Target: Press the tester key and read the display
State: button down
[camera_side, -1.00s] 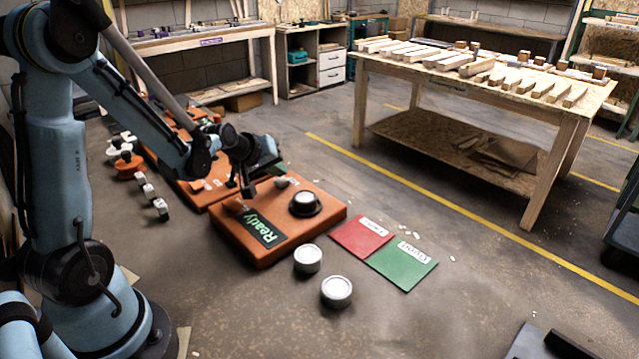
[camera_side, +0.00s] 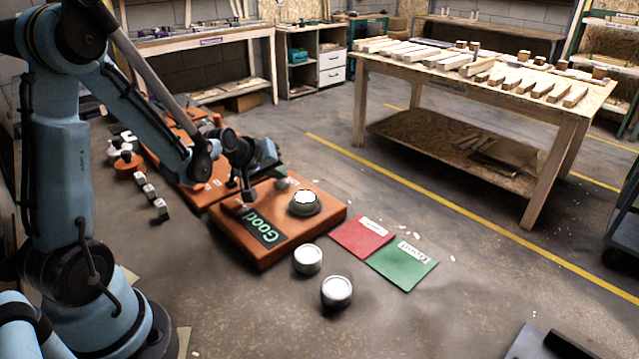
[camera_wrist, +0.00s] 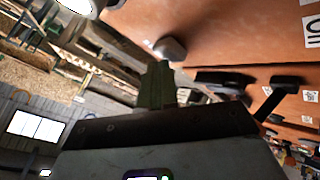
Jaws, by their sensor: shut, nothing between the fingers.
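The orange tester (camera_side: 285,232) lies on the floor in the side view. Its dark display (camera_side: 262,229) reads "Good" in green letters. A white round piece (camera_side: 304,197) sits in the tester's round holder, which looks lit. My gripper (camera_side: 247,197) is shut and empty, pointing down close over the tester's back left part. A small grey knob (camera_side: 281,183) stands on the tester to the right of it; a grey knob also shows in the wrist view (camera_wrist: 170,47), just beyond my fingers. I cannot tell whether my fingertips touch the key.
Two silvery round pieces (camera_side: 308,259) (camera_side: 336,291) stand on the floor in front of the tester. A red mat (camera_side: 360,238) and a green mat (camera_side: 402,264), both labelled, lie to its right. A wooden table (camera_side: 480,80) stands behind, with open floor between.

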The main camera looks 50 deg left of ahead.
aim_at(278, 183)
jog(key=shift+r, duration=0.9)
jog(key=shift+r, duration=2.5)
jog(key=shift+d, duration=0.1)
jog(key=s+d+r+m+g+h, duration=0.1)
jog(key=s+d+m+g+h, duration=0.1)
jog(key=s+d+m, duration=0.9)
jog(key=s+d, duration=0.2)
jog(key=d, duration=0.3)
jog(key=shift+d+r, duration=0.4)
